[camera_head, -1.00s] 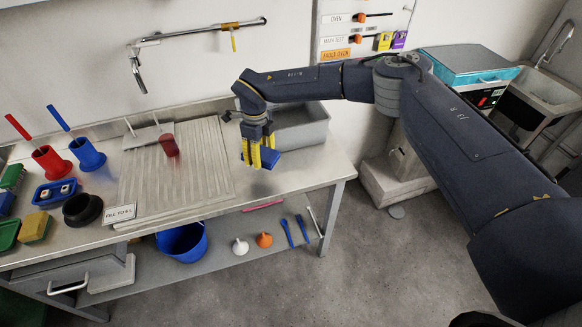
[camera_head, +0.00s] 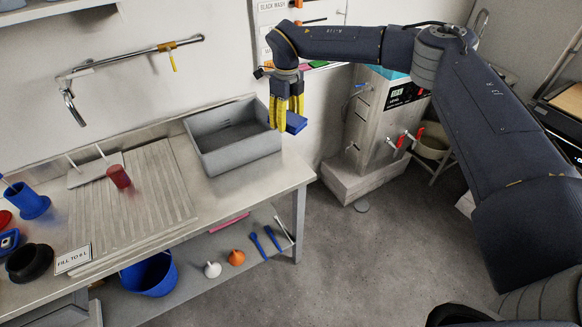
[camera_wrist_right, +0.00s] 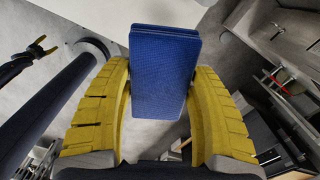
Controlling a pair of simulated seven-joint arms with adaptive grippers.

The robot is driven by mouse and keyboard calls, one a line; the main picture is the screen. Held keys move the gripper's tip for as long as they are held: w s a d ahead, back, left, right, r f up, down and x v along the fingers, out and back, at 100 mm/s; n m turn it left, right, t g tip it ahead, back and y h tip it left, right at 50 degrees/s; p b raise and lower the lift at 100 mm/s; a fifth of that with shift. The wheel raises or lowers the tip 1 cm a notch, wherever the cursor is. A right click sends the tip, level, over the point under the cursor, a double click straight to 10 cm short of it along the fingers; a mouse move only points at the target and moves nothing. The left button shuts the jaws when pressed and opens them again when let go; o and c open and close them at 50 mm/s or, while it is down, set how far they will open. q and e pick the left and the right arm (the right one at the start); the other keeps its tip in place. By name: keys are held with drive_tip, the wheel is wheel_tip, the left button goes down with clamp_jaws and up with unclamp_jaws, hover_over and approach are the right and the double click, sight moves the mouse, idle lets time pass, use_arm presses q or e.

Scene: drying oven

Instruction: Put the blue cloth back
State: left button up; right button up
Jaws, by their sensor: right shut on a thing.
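The blue cloth (camera_head: 295,123) is a small, flat folded block. It is held between the yellow fingers of my right gripper (camera_head: 286,112), which is shut on it. In the head view the gripper points down, at the right end of the steel bench (camera_head: 262,181) and beside the grey basin, above bench height. My left gripper is not in the head view.
A grey basin (camera_head: 205,165) stands on the bench next to a ribbed drainboard (camera_head: 130,205). A wall tap (camera_head: 130,62) hangs above. A metal cabinet with red-handled valves (camera_head: 375,130) stands to the right. Below are a blue bucket (camera_head: 150,276) and funnels.

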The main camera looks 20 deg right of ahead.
sight(289, 168)
wheel_tip(289, 168, down, 20)
drive_tip(key=shift+r, duration=0.25)
idle(0.5)
drive_tip(key=shift+f, duration=0.15)
drive_tip(key=o, duration=1)
drive_tip(key=shift+d, duration=0.1)
wheel_tip(289, 168, up, 12)
idle(0.5)
